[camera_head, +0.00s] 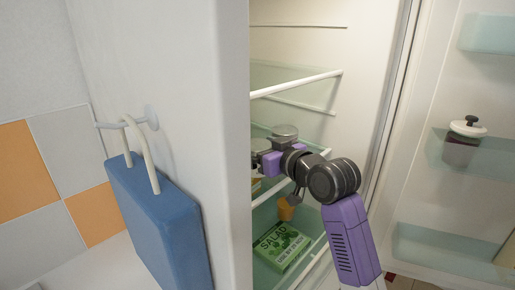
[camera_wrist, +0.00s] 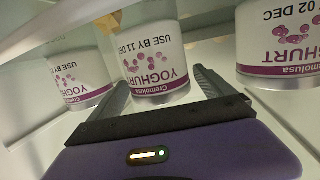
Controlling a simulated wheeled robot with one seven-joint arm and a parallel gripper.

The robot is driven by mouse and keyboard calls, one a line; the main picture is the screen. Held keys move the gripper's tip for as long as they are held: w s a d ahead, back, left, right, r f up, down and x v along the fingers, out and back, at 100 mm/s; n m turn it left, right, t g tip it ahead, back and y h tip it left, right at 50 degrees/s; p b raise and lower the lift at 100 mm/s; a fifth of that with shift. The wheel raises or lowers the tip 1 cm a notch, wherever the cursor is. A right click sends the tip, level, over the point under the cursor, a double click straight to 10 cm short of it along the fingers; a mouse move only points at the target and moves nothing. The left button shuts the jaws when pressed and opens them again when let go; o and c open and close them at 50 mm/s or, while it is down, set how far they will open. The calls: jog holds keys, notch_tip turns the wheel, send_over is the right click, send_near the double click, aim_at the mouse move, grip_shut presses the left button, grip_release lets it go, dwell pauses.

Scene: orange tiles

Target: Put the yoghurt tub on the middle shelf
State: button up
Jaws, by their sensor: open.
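Three white yoghurt tubs with purple bands and print show in the wrist view, their print upside down. The middle tub (camera_wrist: 155,62) reads use by 11 Dec and stands between my open fingers. The left tub (camera_wrist: 72,72) has a partly cut-off date; the right tub (camera_wrist: 282,45) reads 02 Dec. My gripper (camera_wrist: 160,82) is open, with one finger on each side of the middle tub; contact cannot be told. In the head view my arm reaches into the fridge. Round grey tops there may be tubs. A glass shelf with a white edge (camera_head: 298,83) lies above my gripper.
A green salad box (camera_head: 282,245) and an orange item (camera_head: 288,207) are lower in the fridge. The door, at right, holds a white-lidded jar (camera_head: 463,143) in a bin. A blue bag (camera_head: 160,225) hangs on the fridge's outer left side.

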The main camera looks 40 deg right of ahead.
jog(key=shift+r, duration=0.15)
jog(key=b+v, duration=0.2)
jog(key=v, duration=1)
